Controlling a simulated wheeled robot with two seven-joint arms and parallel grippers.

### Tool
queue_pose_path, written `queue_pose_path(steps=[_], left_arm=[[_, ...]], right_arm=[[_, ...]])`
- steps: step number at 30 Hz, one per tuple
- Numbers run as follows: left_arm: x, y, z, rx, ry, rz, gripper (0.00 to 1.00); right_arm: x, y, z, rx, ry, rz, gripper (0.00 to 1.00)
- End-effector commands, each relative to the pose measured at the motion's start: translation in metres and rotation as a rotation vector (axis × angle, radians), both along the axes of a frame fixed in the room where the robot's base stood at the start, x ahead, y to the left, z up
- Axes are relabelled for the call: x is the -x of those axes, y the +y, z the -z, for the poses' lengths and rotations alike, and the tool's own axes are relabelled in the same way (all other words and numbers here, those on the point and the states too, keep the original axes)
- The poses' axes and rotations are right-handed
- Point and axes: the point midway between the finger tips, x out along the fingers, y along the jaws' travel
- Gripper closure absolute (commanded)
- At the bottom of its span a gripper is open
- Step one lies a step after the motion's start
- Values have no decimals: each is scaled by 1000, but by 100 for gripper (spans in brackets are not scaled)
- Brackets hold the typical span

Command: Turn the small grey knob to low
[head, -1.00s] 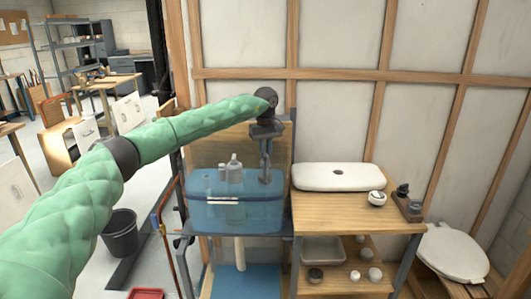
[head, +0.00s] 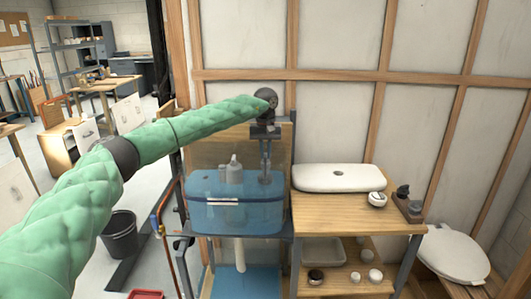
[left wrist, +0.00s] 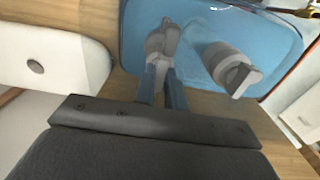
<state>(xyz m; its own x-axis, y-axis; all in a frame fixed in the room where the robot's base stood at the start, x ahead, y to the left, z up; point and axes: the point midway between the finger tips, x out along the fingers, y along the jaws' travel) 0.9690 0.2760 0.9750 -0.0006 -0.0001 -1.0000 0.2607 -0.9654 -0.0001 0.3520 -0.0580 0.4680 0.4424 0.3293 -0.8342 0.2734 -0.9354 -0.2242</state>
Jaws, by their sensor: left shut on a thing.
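The small grey knob (left wrist: 163,42) shows in the left wrist view, at the tips of my left gripper (left wrist: 161,68). The gripper's two fingers are shut on it, pointing down into the clear blue tank (head: 255,219). In the head view my left gripper (head: 265,178) reaches down into the right part of the tank; the knob is too small to make out there. A larger grey fitting with a flat handle (left wrist: 234,72) stands beside the held knob, apart from the fingers. My right gripper is not in view.
A white tank lid (head: 325,178) lies on the wooden bench (head: 335,208) right of the tank, with a small round white fitting (head: 377,199) near it. A toilet seat (head: 452,254) is at far right. A black bucket (head: 118,233) stands on the floor at left.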

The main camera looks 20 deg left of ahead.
Motion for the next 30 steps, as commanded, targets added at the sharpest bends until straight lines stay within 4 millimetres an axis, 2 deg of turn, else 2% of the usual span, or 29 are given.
queue_pose_path(steps=[6, 7, 8, 19, 23, 30], left_arm=[[-1, 1, -4, 1, -7, -2, 100], [-1, 1, -4, 1, -7, -2, 84], [-1, 1, -4, 0, -6, -2, 79], [-1, 0, -5, 0, -3, -2, 79], [-1, 0, -19, 1, -3, -2, 79], [-1, 0, -57, 1, -4, -1, 79]], right_arm=[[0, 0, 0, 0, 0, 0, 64], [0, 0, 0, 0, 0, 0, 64], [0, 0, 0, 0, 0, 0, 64], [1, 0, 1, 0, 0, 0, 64], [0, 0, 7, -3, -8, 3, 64], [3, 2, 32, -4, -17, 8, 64]])
